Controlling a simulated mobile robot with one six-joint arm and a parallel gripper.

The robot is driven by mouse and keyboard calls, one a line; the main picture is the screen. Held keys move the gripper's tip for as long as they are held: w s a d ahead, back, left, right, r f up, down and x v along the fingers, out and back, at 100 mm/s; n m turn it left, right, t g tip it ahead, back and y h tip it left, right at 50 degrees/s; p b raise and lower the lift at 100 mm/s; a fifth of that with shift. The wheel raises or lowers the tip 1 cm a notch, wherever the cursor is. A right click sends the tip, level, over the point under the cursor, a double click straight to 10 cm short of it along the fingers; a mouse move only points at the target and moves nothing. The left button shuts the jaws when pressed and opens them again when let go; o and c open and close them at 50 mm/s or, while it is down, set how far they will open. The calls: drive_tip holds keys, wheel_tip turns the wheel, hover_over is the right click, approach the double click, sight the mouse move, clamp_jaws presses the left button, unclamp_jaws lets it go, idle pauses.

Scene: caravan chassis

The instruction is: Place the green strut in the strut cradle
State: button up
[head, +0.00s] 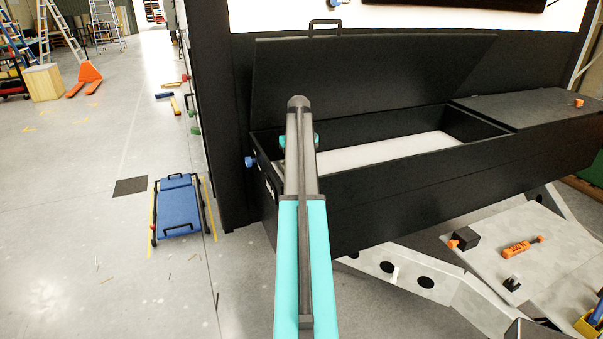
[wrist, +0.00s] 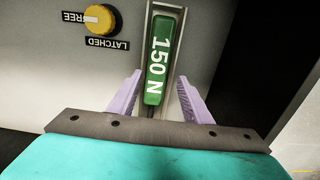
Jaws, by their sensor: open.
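The green strut (wrist: 157,60), marked "150 N", stands upright in the wrist view in a pale metal channel (wrist: 176,28) on a grey panel. My gripper (wrist: 160,76) is open, with one purple finger on each side of the strut's lower part. A gap shows between each finger and the strut. The strut's lowest end is close to the dark gripper bar. I cannot tell whether the channel is the strut cradle. In the head view, my arm reaches toward the open black locker, and the gripper and strut cannot be made out there.
A yellow knob (wrist: 103,19) with FREE and LATCHED labels sits left of the strut. The black locker's lid (head: 385,75) stands raised behind my arm. An orange tool (head: 522,246) lies on the grey chassis plate at right. A blue creeper (head: 180,208) lies on the floor.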

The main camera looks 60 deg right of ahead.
drive_tip(key=r, duration=0.1)
drive_tip(key=r+p, duration=0.1)
drive_tip(key=r, duration=0.2)
drive_tip(key=shift+s+d+r, duration=0.15)
drive_tip(key=shift+d+r, duration=0.05)
drive_tip(key=shift+d, duration=0.05)
drive_tip(key=shift+r, duration=1.1)
